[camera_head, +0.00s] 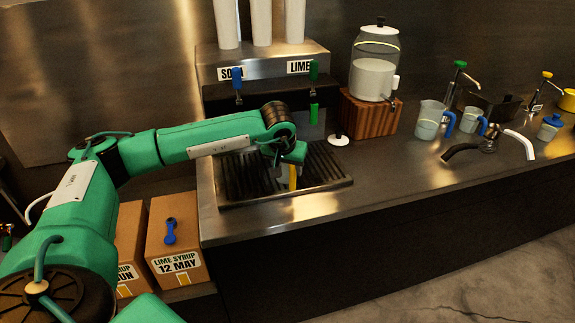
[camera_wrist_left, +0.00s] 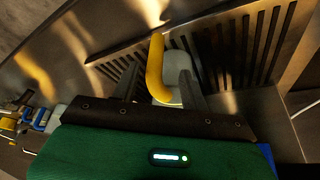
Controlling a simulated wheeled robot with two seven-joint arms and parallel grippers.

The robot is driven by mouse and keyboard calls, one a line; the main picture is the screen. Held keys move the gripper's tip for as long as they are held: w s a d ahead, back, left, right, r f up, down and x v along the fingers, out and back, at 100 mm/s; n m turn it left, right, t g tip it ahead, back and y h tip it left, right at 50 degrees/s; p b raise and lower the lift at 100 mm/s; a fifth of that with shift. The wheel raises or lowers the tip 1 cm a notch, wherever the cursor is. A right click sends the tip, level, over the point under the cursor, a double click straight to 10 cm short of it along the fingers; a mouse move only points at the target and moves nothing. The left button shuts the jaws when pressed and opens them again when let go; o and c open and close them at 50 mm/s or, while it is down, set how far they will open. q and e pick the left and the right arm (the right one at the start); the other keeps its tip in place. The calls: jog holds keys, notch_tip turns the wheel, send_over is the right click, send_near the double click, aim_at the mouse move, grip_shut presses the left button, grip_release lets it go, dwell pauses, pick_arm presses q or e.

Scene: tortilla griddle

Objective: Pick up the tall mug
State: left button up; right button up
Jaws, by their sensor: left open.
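A pale mug with a yellow handle (camera_wrist_left: 157,68) stands at the slotted drip tray; its grey-white body (camera_wrist_left: 181,68) shows beside the handle in the left wrist view. In the head view only its yellow handle (camera_head: 293,179) shows clearly, below my left gripper (camera_head: 290,160), which hides the rest. In the left wrist view my left gripper (camera_wrist_left: 160,85) is open, with the yellow handle between its fingers. I cannot tell whether the fingers touch it. A tall clear mug with a blue handle (camera_head: 428,121) stands on the counter to the right. My right gripper is not in view.
The drip tray (camera_head: 335,181) lies under the soda and lime dispenser (camera_head: 262,70). A drink jar (camera_head: 373,65) stands on a wooden stand (camera_head: 367,116) behind. Syrup boxes (camera_head: 172,240) sit lower left. The counter front between tray and blue-handled mugs is clear.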

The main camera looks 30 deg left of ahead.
aim_at(293, 176)
pick_arm(q)
jog(key=shift+w+d+f+p, duration=0.1)
jog(key=shift+w+f+p, duration=0.1)
jog(key=shift+f+p, duration=0.15)
jog(key=p+x, duration=0.1)
jog(key=x, duration=0.2)
jog(key=shift+w+d+f, duration=0.2)
jog(key=shift+f, duration=0.1)
jog(key=shift+w+f, duration=0.1)
jog(key=shift+f, duration=0.2)
jog(key=c, duration=0.9)
grip_shut()
